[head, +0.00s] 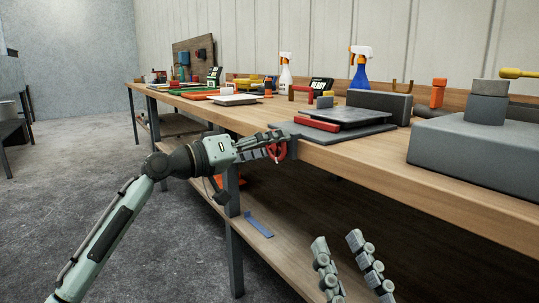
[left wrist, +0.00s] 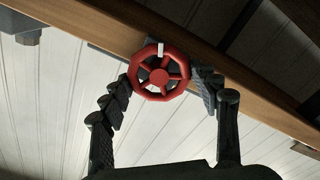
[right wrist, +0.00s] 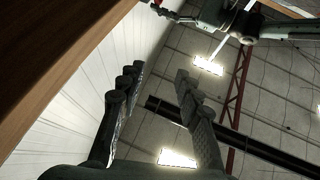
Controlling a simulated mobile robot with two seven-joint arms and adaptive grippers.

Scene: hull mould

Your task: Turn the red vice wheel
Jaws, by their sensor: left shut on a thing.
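The red vice wheel (head: 283,150) is at the front edge of the workbench, below its top. In the left wrist view the wheel (left wrist: 161,92) is face-on, with spokes and a white mark at the top of its rim. My left gripper (head: 276,146) is shut on the wheel, with one finger on each side of the rim. In the head view the fingers partly cover the wheel. My right gripper (head: 340,240) is open and empty, low in front of the bench; its fingers stand apart in the right wrist view (right wrist: 158,82).
The wooden workbench (head: 460,190) has a lower shelf (head: 285,258) with a blue item (head: 259,224) on it. On top are a black plate (head: 345,117), a red bar (head: 318,124), a large grey block (head: 470,145) and spray bottles (head: 361,70). The floor at left is clear.

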